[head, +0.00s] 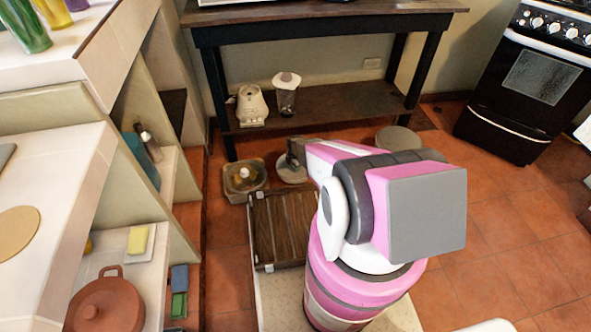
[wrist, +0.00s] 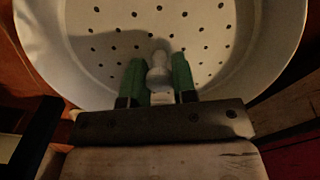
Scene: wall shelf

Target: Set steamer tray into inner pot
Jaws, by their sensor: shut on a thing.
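The steamer tray (wrist: 110,45) is pale and round, with many small holes, a raised wall and a knob (wrist: 159,70) in its middle. In the wrist view my gripper (wrist: 158,76) has its two green fingers on either side of this knob, shut on it. In the head view the tray shows as a small pale disc (head: 292,174) under my dark gripper (head: 294,156), low near the floor. Whether it hangs or rests on something cannot be told. I cannot clearly identify the inner pot; a grey round thing (head: 398,139) stands on the floor, partly behind my arm.
A square basin (head: 237,196) with small things in it stands left of the tray. A dark slatted wooden piece (head: 283,229) lies in front. A dark table (head: 330,22) with a low shelf (head: 345,108) stands behind. Open tiled floor (head: 510,235) lies to the right.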

